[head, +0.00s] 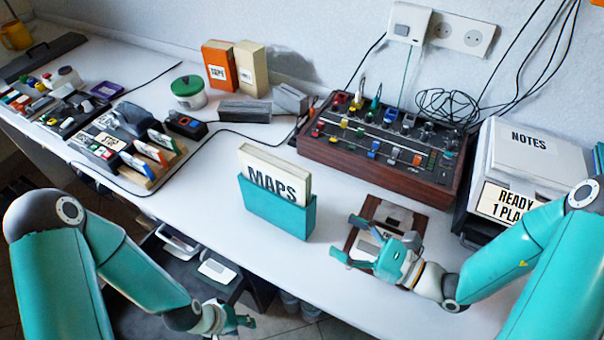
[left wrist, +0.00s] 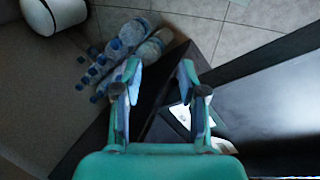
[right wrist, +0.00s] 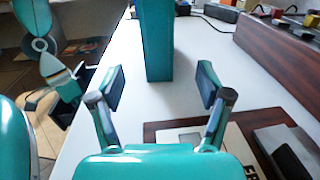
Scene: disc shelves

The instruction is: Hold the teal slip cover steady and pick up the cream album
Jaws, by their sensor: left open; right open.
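The teal slip cover (head: 278,213) stands upright on the white table in the middle of the head view. The cream album (head: 272,174), marked MAPS, stands inside it with its upper part showing above the cover. My right gripper (head: 343,238) is open and empty, to the right of the cover and apart from it. In the right wrist view the cover (right wrist: 153,40) stands ahead, between the open fingers (right wrist: 160,88) and beyond them.
A brown board with a grey device (head: 393,215) lies under my right gripper. A wood-sided mixer (head: 385,150) stands behind the cover. A white NOTES box (head: 530,150) stands at right.

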